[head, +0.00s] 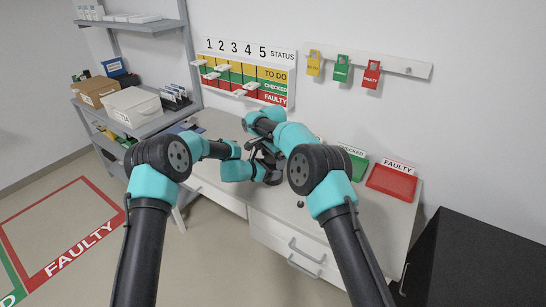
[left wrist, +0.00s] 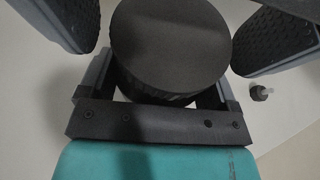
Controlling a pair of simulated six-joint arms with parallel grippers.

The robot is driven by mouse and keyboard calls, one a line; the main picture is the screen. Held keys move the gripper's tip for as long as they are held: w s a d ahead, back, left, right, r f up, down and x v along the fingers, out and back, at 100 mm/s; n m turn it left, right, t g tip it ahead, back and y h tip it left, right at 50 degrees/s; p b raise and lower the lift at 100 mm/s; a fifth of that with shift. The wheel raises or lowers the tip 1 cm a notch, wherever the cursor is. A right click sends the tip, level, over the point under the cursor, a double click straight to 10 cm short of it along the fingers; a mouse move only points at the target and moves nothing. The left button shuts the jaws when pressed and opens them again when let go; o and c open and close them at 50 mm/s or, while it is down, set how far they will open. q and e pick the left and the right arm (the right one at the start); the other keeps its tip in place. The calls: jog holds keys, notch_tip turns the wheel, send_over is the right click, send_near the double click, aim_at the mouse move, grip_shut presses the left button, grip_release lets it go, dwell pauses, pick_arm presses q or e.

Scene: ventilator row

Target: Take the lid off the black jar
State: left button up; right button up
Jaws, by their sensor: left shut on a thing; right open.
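The black jar (left wrist: 155,90) fills the middle of the left wrist view, seen from above. Its flat round dark lid (left wrist: 170,42) faces the camera, and a ridged dark side shows below the lid's edge. My left gripper (left wrist: 172,38) is shut on the jar, with one textured finger on each side; the contact points are hard to see. In the head view the left gripper (head: 271,172) is low over the table, and the jar is hidden among the arms. My right gripper (head: 262,149) is open close above it, partly hidden; its fingertips are unclear.
A small dark knob-like object (head: 300,204) is on the table (head: 330,215) to the right. A green CHECKED tray (head: 357,167) and a red FAULTY tray (head: 392,182) are at the table's right. A status board (head: 245,72) hangs behind; a shelf (head: 150,115) stands left.

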jog(key=c, duration=0.9)
jog(key=shift+o, duration=0.2)
jog(key=shift+n, duration=1.6)
jog(key=o, duration=0.9)
jog(key=shift+c, duration=0.2)
jog(key=shift+r, duration=0.1)
jog(key=shift+r, duration=2.2)
